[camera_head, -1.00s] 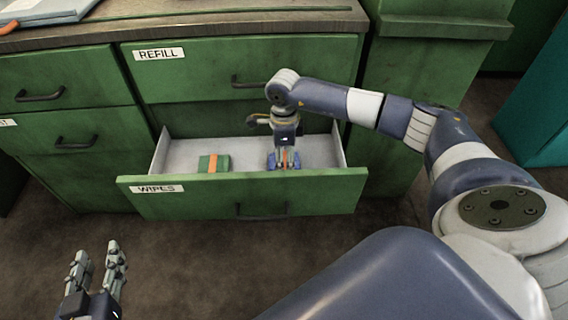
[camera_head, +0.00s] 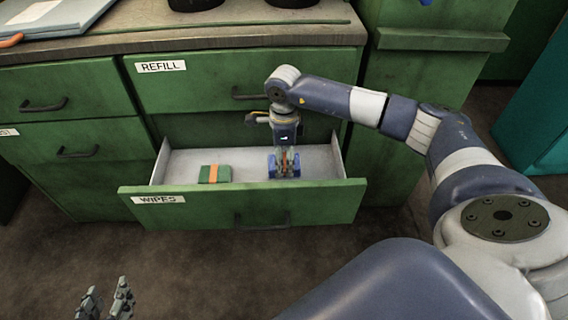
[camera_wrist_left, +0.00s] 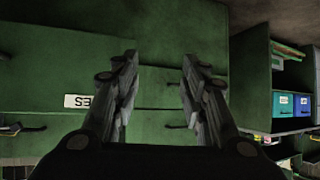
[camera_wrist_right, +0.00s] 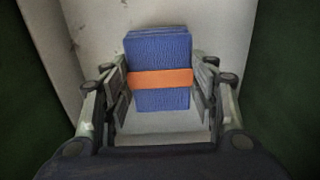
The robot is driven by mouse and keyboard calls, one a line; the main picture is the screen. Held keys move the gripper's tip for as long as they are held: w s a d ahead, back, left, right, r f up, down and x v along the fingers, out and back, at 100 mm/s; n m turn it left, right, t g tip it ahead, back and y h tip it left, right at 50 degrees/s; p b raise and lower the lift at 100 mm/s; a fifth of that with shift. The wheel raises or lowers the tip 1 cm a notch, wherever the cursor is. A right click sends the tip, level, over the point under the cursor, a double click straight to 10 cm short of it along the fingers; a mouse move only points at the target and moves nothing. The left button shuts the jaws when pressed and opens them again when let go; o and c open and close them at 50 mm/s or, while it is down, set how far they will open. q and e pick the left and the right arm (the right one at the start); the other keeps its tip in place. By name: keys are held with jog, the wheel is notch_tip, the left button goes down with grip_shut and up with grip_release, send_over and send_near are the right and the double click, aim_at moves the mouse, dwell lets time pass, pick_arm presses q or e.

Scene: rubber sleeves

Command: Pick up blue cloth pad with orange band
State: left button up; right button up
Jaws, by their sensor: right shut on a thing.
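The blue cloth pad with an orange band (camera_wrist_right: 160,52) is between the fingers of my right gripper (camera_wrist_right: 159,82) in the right wrist view. The gripper is shut on the pad's two sides, with the band running across between the fingers. In the head view my right gripper (camera_head: 285,166) points down into the right part of the open drawer, and the blue of the pad (camera_head: 271,166) shows beside the fingers. My left gripper (camera_head: 107,291) is low at the left, away from the drawer. Its fingers are apart and empty in the left wrist view (camera_wrist_left: 160,65).
A green pad with an orange band (camera_head: 214,174) lies in the drawer left of the blue one. The drawer's front (camera_head: 240,204), labelled WIPES, and its side walls surround my right gripper. The closed REFILL drawer (camera_head: 220,85) and the counter are above.

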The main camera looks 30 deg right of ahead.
notch_tip(320, 180, up, 6)
jog(key=shift+r+p, duration=0.1)
jog(key=shift+p, duration=0.5)
notch_tip(320, 180, up, 7)
jog(key=p, duration=0.1)
notch_tip(320, 180, up, 11)
jog(key=p, duration=0.3)
send_over(284, 161)
pick_arm(q)
jog(key=s+a+f+g+y, duration=0.1)
jog(key=s+a+f+g, duration=0.1)
jog(key=s, duration=0.4)
jog(key=s+a+f+g, duration=0.2)
jog(key=s+f+g, duration=0.1)
jog(key=s+g, duration=0.2)
jog(key=shift+s+f+y, duration=0.2)
jog(key=shift+s+y, duration=0.2)
jog(key=shift+s, duration=0.45)
jog(key=shift+a+f, duration=0.1)
